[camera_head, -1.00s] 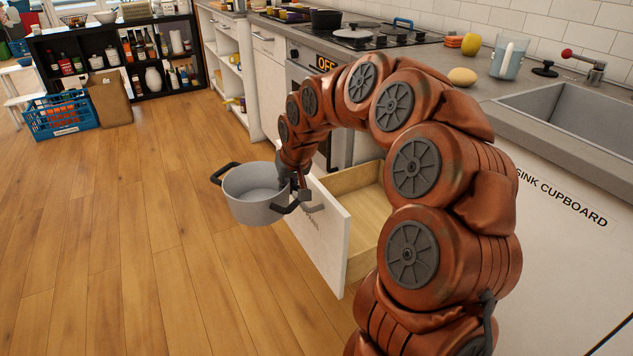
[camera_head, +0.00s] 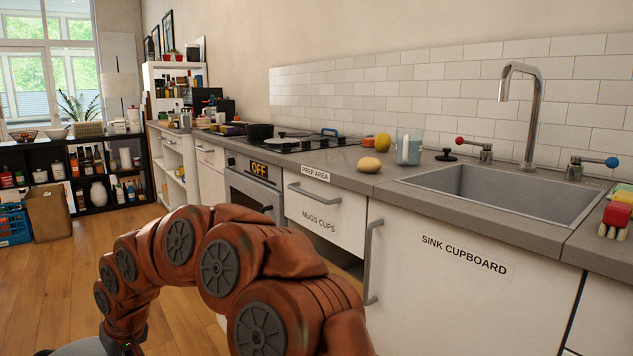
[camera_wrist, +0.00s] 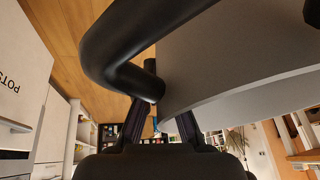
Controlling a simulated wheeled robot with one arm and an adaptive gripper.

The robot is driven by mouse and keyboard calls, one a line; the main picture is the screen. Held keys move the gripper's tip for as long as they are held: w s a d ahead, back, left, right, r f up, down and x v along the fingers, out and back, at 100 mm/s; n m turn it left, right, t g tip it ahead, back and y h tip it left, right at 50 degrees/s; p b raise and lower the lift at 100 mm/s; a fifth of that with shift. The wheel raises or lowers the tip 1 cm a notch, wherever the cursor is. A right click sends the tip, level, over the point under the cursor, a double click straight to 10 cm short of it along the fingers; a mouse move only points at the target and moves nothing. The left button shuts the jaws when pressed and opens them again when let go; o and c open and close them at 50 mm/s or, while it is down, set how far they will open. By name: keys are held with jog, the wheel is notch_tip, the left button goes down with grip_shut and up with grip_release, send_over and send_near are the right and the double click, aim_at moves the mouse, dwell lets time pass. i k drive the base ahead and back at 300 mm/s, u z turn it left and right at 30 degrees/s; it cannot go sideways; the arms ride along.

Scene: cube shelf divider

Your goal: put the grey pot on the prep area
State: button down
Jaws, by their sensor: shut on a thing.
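The grey pot (camera_head: 82,349) shows only as a sliver of rim at the bottom left of the head view. In the wrist view its grey wall (camera_wrist: 235,55) and a black loop handle (camera_wrist: 105,45) fill the upper part. My gripper (camera_wrist: 160,122) is shut on the pot, near this handle; the exact contact is partly hidden. The prep area is marked by a PREP AREA label (camera_head: 315,173) on the front edge of the grey counter (camera_head: 335,157). The pot is low, left of and below that counter.
A yellow potato-like item (camera_head: 369,165), a blue-grey mug (camera_head: 409,147) and a yellow fruit (camera_head: 383,142) stand right of the label. The hob (camera_head: 300,143) is behind-left, the sink (camera_head: 505,190) right.

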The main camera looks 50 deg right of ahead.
aim_at(339, 158)
jog(key=u, duration=0.05)
jog(key=k, duration=0.25)
jog(key=u, duration=0.45)
jog(key=i, duration=1.5)
jog(key=z, duration=1)
jog(key=i, duration=0.95)
jog(key=z, duration=1.25)
jog(key=i, duration=0.4)
jog(key=z, duration=0.35)
